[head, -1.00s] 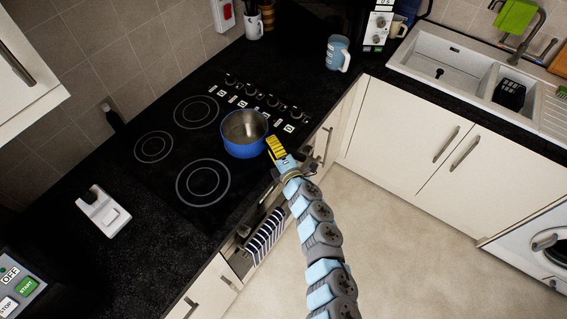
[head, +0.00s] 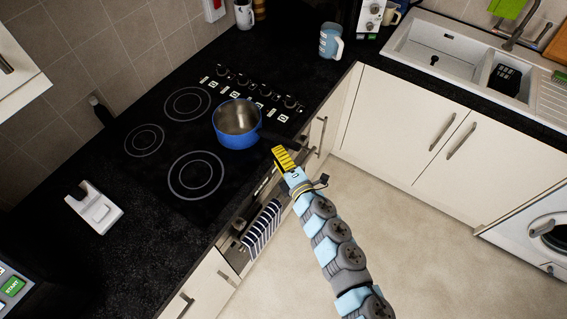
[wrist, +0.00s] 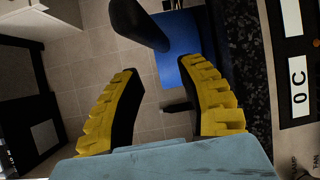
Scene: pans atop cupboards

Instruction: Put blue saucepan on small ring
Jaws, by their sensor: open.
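The blue saucepan (head: 238,130) stands upright and empty on the right part of the black hob. Its dark handle (head: 283,139) points right over the counter's front edge. Whatever ring lies beneath the pan is hidden. The small ring (head: 145,140) at the hob's left is bare. My gripper (head: 281,155) is just in front of the handle, apart from the pan body. In the wrist view my yellow-padded gripper (wrist: 160,72) is open and empty. The handle end (wrist: 140,24) lies beyond the fingertips, between their lines, with the blue pan side (wrist: 180,62) behind it.
Two larger bare rings, one at the back (head: 187,103) and one at the front (head: 196,175), flank the small ring. Knobs (head: 265,90) line the hob's right side. A striped towel (head: 262,226) hangs on the oven front below. A white device (head: 94,207) sits left.

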